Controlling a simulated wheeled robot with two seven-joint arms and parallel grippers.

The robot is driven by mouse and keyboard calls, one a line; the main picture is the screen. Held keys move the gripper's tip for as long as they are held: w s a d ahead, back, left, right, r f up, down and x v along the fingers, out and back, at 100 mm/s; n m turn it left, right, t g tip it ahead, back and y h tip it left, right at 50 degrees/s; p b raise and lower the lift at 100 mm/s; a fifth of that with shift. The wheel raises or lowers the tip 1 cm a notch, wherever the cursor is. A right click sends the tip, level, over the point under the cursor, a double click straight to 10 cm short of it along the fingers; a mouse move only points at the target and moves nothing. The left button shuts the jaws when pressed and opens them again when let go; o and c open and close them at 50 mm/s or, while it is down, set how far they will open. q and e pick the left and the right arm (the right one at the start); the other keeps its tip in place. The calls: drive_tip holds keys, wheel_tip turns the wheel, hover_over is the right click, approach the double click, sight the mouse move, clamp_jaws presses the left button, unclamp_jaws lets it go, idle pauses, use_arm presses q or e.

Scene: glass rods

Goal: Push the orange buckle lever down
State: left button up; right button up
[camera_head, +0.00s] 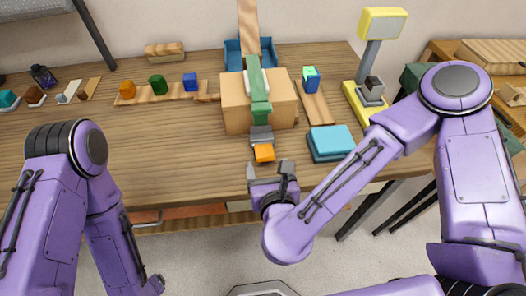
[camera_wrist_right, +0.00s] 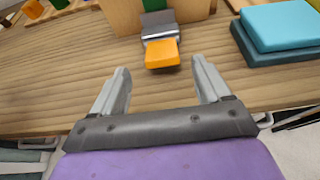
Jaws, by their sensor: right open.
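The orange buckle lever (camera_head: 264,153) sticks out toward me at the front of a grey buckle (camera_head: 261,135) below a green strap (camera_head: 258,92). The strap runs over a tan box (camera_head: 236,105) on the table. In the right wrist view the orange lever (camera_wrist_right: 162,54) lies ahead, centred between the fingers and beyond their tips. My right gripper (camera_head: 270,169) is open and empty just in front of the lever, apart from it; its two fingers (camera_wrist_right: 160,78) are spread wide. My left arm comes in at the left, low beside the table, and its gripper cannot be made out.
A teal stack of blocks (camera_head: 331,143) lies right of the buckle and also shows in the right wrist view (camera_wrist_right: 280,27). Coloured pieces (camera_head: 157,84) sit on wooden strips at the left. The table's front left is clear.

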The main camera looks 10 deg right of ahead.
sight(266, 155)
drive_tip(key=p+x, duration=0.2)
drive_tip(key=x, duration=0.5)
drive_tip(key=shift+d+f, duration=0.1)
drive_tip(key=shift+d, duration=0.05)
drive_tip(key=shift+w+f, duration=0.15)
drive_tip(key=shift+w, duration=0.2)
